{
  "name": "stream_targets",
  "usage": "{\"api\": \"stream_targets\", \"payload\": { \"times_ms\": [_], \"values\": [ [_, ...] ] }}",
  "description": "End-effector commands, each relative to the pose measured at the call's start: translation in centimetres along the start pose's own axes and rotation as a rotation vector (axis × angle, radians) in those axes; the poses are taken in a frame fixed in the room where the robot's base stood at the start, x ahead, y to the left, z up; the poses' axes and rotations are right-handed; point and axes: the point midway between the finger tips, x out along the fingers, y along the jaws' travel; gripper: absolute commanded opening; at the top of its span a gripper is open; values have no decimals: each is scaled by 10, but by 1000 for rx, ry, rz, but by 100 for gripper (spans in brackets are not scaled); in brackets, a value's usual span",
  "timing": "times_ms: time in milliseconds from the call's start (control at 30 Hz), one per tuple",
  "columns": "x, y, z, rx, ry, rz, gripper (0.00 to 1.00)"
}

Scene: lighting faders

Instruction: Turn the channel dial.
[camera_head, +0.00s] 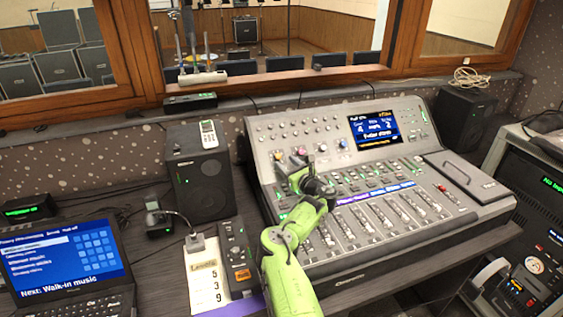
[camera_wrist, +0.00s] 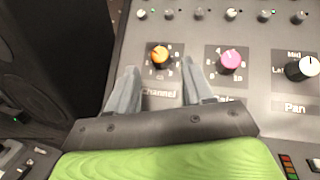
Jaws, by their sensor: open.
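The channel dial is an orange knob (camera_wrist: 160,55) with a printed scale and the label "Channel" below it, in the wrist view. It also shows as a small orange knob (camera_head: 278,155) on the mixing console (camera_head: 340,285) in the head view. My gripper (camera_wrist: 158,75) is open, its two grey fingers apart on either side of the "Channel" label. The orange knob lies just beyond and between the fingertips in the picture. Whether the fingers touch the panel cannot be told. In the head view my gripper (camera_head: 301,165) is over the console's upper left part, its fingers hard to make out.
A pink knob (camera_wrist: 231,60) sits close right of the fingers, and a Pan knob (camera_wrist: 302,68) lies farther right. Small knobs line the panel above. A black speaker (camera_head: 200,180) stands left of the console. A laptop (camera_head: 70,262) is at far left.

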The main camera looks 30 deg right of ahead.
Motion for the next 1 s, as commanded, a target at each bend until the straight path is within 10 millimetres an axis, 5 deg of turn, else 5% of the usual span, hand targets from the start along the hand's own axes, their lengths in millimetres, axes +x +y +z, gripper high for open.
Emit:
{"api": "stream_targets", "payload": {
  "times_ms": [233, 600, 933, 1000],
  "values": [
    [31, 0, -1, 1, 0, 1, 51],
    [36, 0, 0, 0, 1, -1, 51],
    [36, 0, 0, 0, 0, 0, 1],
    [36, 0, 0, 1, 0, 0, 0]
  ]
}}
